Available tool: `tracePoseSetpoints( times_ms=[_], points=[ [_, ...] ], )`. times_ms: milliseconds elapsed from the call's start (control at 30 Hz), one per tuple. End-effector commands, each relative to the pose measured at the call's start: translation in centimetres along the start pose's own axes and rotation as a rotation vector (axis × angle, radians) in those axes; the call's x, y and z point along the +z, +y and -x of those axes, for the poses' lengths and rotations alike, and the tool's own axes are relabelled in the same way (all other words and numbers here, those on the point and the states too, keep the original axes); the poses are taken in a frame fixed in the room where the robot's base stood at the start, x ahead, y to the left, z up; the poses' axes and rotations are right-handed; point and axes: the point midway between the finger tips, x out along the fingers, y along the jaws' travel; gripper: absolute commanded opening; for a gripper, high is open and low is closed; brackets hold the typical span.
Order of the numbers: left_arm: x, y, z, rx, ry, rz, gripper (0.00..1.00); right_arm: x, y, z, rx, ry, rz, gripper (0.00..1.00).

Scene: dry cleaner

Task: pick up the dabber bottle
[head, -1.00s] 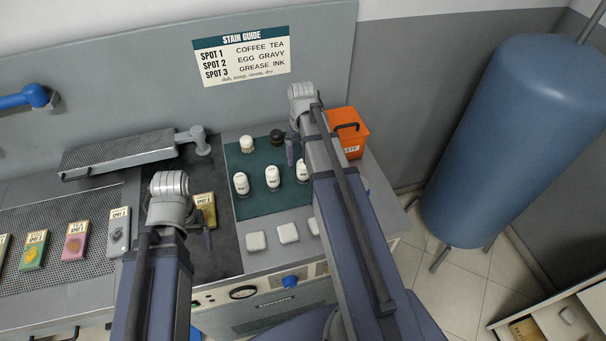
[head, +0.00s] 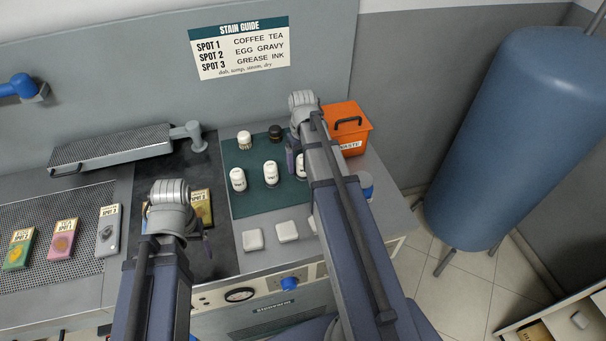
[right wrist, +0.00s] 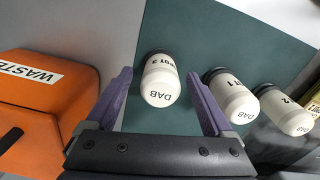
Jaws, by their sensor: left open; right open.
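Three white dabber bottles with dark ends stand in a row on a green mat (head: 240,203) in the head view: a left one (head: 238,180), a middle one (head: 270,174) and a right one (head: 301,168), partly hidden by my right arm. In the right wrist view the bottle marked SPOT 3 (right wrist: 160,82) lies between the open fingers of my right gripper (right wrist: 163,95), with gaps on both sides. The bottle marked 1 (right wrist: 233,96) and the one marked 2 (right wrist: 287,110) are beyond the right finger. My left gripper (head: 204,243) is over the dark board, its fingers mostly hidden.
An orange waste bin (head: 352,133) stands right of the mat. A light jar (head: 244,140) and a dark jar (head: 275,133) are at the mat's back. White pads (head: 287,231) lie in front. Stained swatches (head: 64,240) lie at left. A blue tank (head: 510,130) stands at right.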

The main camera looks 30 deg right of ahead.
Motion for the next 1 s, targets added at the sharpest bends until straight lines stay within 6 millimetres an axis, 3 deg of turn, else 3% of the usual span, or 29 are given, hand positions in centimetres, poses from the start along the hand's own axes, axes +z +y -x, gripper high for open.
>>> tracePoseSetpoints(
  times_ms=[33, 100, 400, 1000],
  points=[
    [-0.08, 0.13, -1.34, 0.000, 0.000, 0.000, 0.82, 0.01, -0.01, -1.35, 0.000, 0.000, 0.000, 0.86],
    [-0.11, 0.18, -1.88, 0.000, 0.000, 0.000, 0.82, 0.01, -0.01, -1.89, 0.000, 0.000, 0.000, 0.86],
    [-0.11, 0.17, -1.85, 0.000, 0.000, 0.000, 0.82, 0.00, -0.03, -1.86, 0.000, 0.000, 0.000, 0.86],
    [-0.11, 0.18, -1.86, 0.000, 0.000, 0.000, 0.82, 0.01, -0.02, -1.87, 0.000, 0.000, 0.000, 0.19]
  ],
)
